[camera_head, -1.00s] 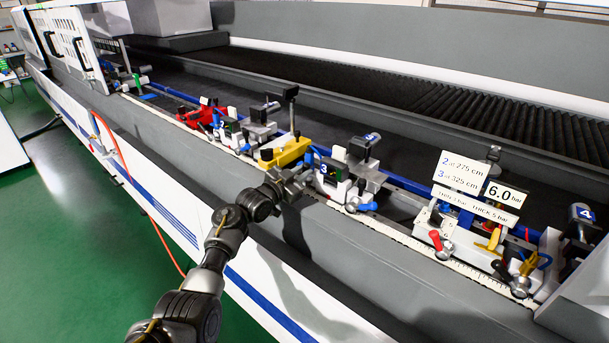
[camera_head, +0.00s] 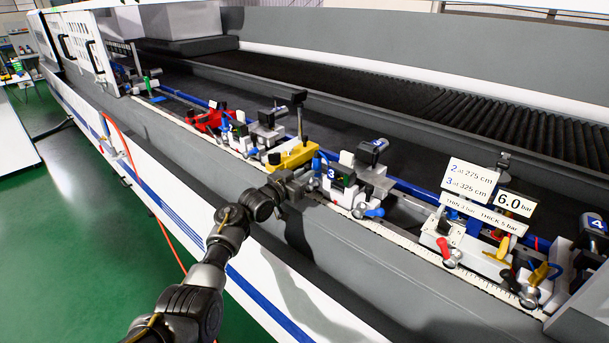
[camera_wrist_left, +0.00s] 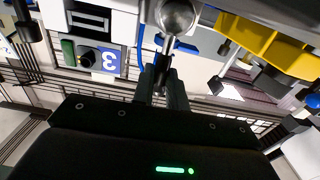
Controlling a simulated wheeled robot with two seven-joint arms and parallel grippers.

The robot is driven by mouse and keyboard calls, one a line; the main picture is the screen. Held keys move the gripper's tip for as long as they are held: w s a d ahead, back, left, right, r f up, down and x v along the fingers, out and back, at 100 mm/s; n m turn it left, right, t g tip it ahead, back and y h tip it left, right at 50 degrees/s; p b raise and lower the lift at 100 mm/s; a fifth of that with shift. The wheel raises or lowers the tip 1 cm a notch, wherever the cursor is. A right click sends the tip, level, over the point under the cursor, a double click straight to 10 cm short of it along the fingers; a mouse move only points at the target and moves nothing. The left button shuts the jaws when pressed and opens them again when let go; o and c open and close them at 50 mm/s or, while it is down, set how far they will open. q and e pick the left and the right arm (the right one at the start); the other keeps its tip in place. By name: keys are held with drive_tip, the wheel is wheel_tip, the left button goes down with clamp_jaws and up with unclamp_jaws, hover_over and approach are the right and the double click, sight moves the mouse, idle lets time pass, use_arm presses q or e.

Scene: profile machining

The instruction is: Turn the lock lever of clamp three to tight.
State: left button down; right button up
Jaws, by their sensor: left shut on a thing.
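Clamp three (camera_head: 344,190) is a white and grey block with a blue "3" label and a small display. It also shows upside down in the left wrist view (camera_wrist_left: 92,22). My left gripper (camera_head: 301,184) is at its left side, next to the yellow block. In the left wrist view my left gripper (camera_wrist_left: 161,88) is shut on a thin lever below a silver ball (camera_wrist_left: 174,17), with blue showing behind. Another blue lever (camera_head: 374,212) with a silver ball sits at clamp three's lower right. My right gripper is out of view.
The yellow block (camera_head: 293,157) is close on the gripper's left, with clamp two (camera_head: 238,130) beyond. The grey front ledge (camera_head: 400,270) is clear.

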use_arm(q)
drive_tip(key=c, duration=1.4)
unclamp_jaws()
drive_tip(key=b+v, duration=0.1)
drive_tip(key=v, duration=1)
drive_tip(key=shift+w+d, duration=0.1)
